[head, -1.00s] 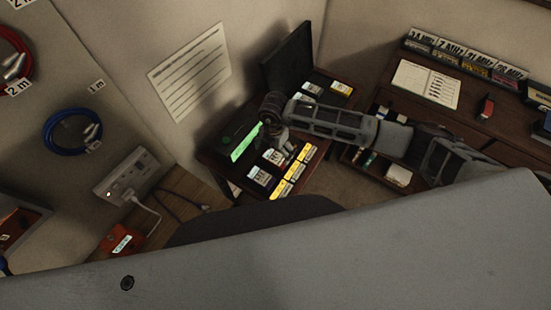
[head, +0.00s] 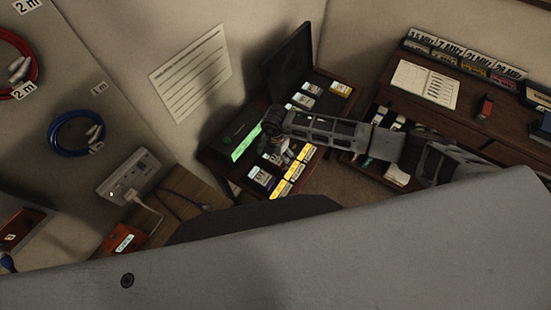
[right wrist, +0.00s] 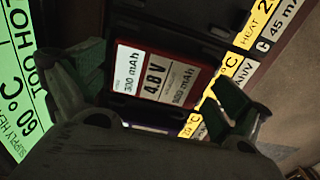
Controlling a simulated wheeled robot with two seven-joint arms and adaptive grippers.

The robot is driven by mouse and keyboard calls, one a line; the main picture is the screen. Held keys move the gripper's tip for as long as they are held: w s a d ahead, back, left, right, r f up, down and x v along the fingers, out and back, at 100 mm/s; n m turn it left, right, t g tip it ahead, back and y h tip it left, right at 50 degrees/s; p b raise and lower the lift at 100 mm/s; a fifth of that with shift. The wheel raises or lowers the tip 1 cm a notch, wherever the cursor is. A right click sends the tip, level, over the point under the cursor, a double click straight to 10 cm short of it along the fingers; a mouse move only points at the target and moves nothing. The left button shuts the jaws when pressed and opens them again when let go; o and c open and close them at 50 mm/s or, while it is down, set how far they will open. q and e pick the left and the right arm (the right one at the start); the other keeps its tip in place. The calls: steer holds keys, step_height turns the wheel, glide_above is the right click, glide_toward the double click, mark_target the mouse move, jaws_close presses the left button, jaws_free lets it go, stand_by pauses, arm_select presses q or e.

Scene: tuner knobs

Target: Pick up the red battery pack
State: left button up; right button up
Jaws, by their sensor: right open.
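The red battery pack (right wrist: 156,76) shows in the right wrist view, with red edges around a white label reading 300 mAh, 4.8 V and a partly readable third figure. It lies in a dark surround ahead of my right gripper (right wrist: 160,92). The two fingers are open, one to the left and one to the right of the pack in the picture, and I see no grip on it. In the head view my right gripper (head: 283,155) is low over the small dark table (head: 222,162) and hides the pack there. My left gripper is out of view.
Several pale-labelled packs, including one nearest me (head: 260,176), and a yellow-marked strip (head: 293,176) are close to the gripper. A green label (head: 244,144) lies left of it. A dark upright panel (head: 289,62) stands behind. A desk with an open drawer is right.

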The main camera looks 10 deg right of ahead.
mark_target(275, 157)
steer(key=c, duration=0.9)
steer(key=shift+o, duration=0.2)
step_height(275, 157, up, 10)
steer(key=b, duration=0.1)
